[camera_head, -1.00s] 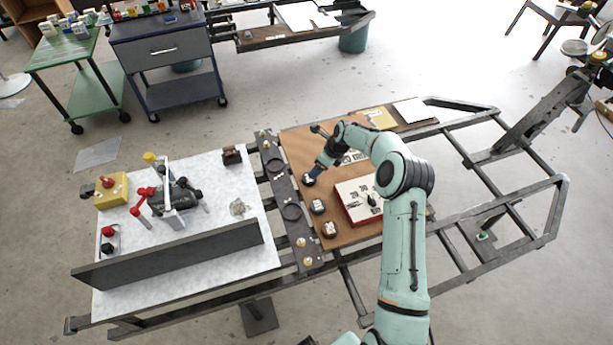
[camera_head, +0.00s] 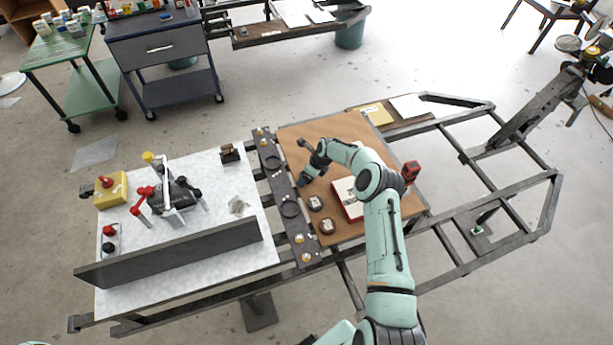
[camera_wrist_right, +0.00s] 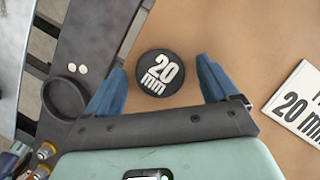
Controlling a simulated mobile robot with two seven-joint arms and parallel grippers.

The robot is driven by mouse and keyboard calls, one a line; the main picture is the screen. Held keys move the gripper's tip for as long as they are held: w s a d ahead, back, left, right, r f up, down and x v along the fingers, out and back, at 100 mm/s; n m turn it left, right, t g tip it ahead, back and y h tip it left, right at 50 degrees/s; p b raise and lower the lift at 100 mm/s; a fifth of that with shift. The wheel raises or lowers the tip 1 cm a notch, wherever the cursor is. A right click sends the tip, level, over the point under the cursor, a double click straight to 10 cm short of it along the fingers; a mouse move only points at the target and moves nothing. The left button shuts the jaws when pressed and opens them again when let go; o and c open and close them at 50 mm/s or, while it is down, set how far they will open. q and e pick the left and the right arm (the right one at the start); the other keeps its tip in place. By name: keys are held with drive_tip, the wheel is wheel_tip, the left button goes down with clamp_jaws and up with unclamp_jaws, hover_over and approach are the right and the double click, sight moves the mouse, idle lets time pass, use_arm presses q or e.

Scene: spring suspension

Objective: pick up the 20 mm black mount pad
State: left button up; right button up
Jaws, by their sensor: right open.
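The round black 20 mm mount pad (camera_wrist_right: 160,73) lies flat on the brown board, its white "20 mm" print facing up in the right wrist view. My right gripper (camera_wrist_right: 160,80) is open, with one blue finger on each side of the pad and gaps between them. Its height above the pad is hard to tell. In the head view my right gripper (camera_head: 304,180) is over the left part of the board and hides the pad. My left gripper is out of view.
A dark strip with rings (camera_head: 290,208) runs along the board's left edge. A white sign printed "20 mm" (camera_wrist_right: 300,105) lies to the right of the pad. A pale work table (camera_head: 215,265) with a clamp fixture (camera_head: 175,195) stands further left.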

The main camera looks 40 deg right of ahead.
drive_tip(key=c, duration=1.1)
drive_tip(key=shift+r, duration=0.15)
drive_tip(key=shift+c, duration=0.3)
